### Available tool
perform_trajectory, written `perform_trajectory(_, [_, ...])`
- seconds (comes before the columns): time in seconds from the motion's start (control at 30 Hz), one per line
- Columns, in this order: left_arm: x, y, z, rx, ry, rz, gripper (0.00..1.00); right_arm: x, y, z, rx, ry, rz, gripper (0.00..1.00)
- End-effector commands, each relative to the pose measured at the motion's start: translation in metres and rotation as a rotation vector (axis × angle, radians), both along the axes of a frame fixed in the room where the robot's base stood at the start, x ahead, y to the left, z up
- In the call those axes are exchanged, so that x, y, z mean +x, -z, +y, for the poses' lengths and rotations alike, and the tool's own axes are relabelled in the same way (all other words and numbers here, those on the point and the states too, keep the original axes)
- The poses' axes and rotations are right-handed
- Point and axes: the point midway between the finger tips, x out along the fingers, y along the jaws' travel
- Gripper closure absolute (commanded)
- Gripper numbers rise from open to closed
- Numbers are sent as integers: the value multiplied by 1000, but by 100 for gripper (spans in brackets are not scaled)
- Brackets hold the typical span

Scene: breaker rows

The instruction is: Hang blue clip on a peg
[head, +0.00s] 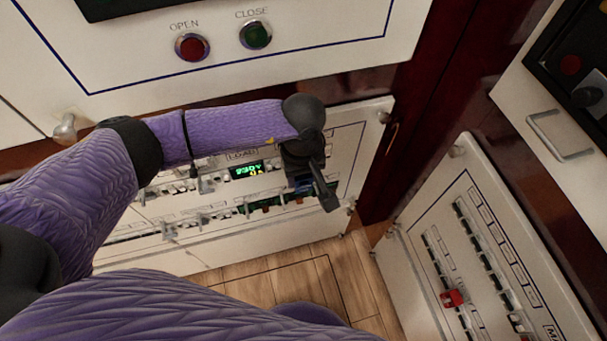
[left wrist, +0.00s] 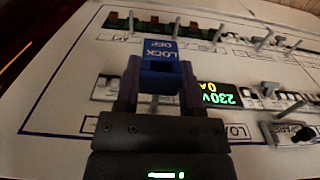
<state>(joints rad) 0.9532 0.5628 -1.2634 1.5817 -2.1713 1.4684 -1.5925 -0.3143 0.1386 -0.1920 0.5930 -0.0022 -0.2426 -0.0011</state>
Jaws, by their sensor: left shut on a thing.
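My left gripper (head: 318,190) is in front of the lower breaker panel (head: 215,255), at its right part. In the left wrist view its two fingers (left wrist: 160,85) are shut on the blue clip (left wrist: 160,52), which has white lettering reading LOCK OFF. In the head view the clip is mostly hidden by the gripper. Thin metal pegs stick out of the panel; one peg (left wrist: 263,40) stands to the right of the clip in the left wrist view, and another peg (left wrist: 130,22) stands beyond it to the left. I cannot tell whether the clip touches any peg. My right gripper is not in view.
A lit green and yellow display (head: 248,171) sits on the panel, left of the gripper. Red (head: 192,47) and green (head: 256,35) buttons are above. A right-hand panel (head: 415,265) carries breaker rows and a red clip (head: 452,298). Wooden floor (head: 300,285) lies below.

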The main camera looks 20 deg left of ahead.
Motion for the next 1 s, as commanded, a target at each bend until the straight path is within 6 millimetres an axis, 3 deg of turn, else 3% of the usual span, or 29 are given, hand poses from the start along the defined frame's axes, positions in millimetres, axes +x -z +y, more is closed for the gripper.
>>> perform_trajectory(0.43, [9, 1, 6, 0, 0, 0, 100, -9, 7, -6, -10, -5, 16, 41])
perform_trajectory(1.0, [21, 1, 14, 0, 0, 1, 100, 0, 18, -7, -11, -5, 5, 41])
